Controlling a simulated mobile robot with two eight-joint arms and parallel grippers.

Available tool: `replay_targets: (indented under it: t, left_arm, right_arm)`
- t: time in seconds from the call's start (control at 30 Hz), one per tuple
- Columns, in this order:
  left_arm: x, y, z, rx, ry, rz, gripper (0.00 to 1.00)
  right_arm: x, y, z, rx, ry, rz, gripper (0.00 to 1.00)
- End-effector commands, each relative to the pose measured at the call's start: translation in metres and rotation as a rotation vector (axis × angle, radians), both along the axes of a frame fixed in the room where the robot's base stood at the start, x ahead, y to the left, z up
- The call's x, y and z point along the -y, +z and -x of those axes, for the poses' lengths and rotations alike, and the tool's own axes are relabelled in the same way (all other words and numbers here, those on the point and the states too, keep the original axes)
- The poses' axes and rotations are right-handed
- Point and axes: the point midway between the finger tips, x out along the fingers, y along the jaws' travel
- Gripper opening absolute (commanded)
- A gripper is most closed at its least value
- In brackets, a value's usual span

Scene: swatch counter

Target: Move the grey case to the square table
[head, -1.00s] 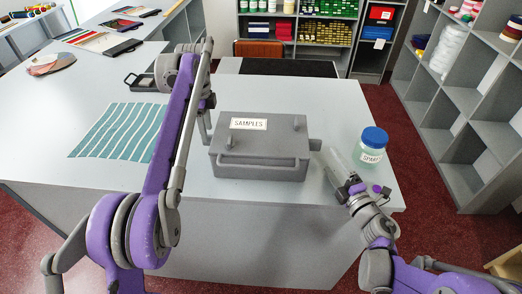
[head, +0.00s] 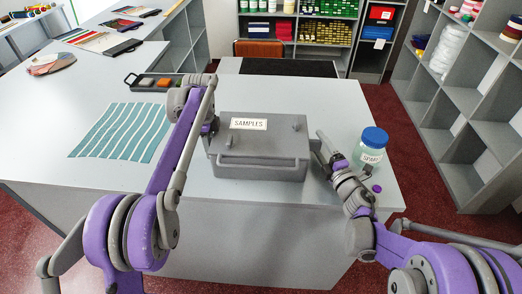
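The grey case (head: 262,160) with a "SAMPLES" label stands shut on the pale counter, a bar handle along its front. My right gripper (head: 322,146) is at the case's right end, close around or beside the grey side handle there; whether its fingers are closed on it is unclear. My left gripper (head: 209,128) is at the case's left end, mostly hidden behind my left arm, so its fingers cannot be made out. I cannot tell for certain which surface is the square table.
A blue-lidded jar (head: 371,146) stands just right of my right gripper. A striped teal swatch (head: 122,131) lies left on the counter (head: 60,120). A dark tray (head: 133,80) with coloured pieces is behind my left arm. Shelves (head: 466,100) stand at the right.

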Motion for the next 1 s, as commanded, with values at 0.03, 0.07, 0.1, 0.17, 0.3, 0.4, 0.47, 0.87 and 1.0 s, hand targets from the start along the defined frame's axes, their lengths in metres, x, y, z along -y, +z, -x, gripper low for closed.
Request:
replay_targets:
  t: [0.03,0.07,0.1,0.17,0.3,0.4,0.47,0.87,1.0]
  left_arm:
    - [0.0000,0.0001,0.0000,0.000,0.000,0.000,0.28]
    - [0.0000,0.0001,0.0000,0.000,0.000,0.000,0.23]
    - [0.0000,0.0001,0.0000,0.000,0.000,0.000,0.15]
    - [0.0000,0.0001,0.0000,0.000,0.000,0.000,0.05]
    - [-0.0001,0.0002,0.0000,0.000,0.000,0.000,0.00]
    - [-0.0001,0.0002,0.0000,0.000,0.000,0.000,0.00]
    - [-0.0001,0.0002,0.0000,0.000,0.000,0.000,0.00]
    - [-0.0001,0.0011,0.0001,0.001,0.000,0.000,0.00]
    - [-0.0002,0.0058,-0.0012,0.003,0.000,0.000,0.00]
  right_arm:
    - [0.0001,0.0000,0.0002,0.000,0.000,0.000,0.66]
    - [0.0001,0.0000,0.0002,0.000,0.000,0.000,0.60]
    - [0.0001,0.0000,0.0002,0.000,0.000,0.000,0.53]
    - [0.0001,0.0000,0.0002,0.000,0.000,0.000,0.42]
    - [0.0001,0.0000,0.0003,0.000,0.000,0.000,0.17]
    - [0.0000,0.0000,0.0003,0.000,0.000,0.000,0.00]
    - [0.0001,0.0000,0.0003,0.000,0.000,0.000,0.00]
    - [-0.0001,0.0007,0.0004,0.001,0.001,-0.001,0.00]
    - [0.0000,0.0054,-0.0008,0.003,0.001,-0.001,0.00]
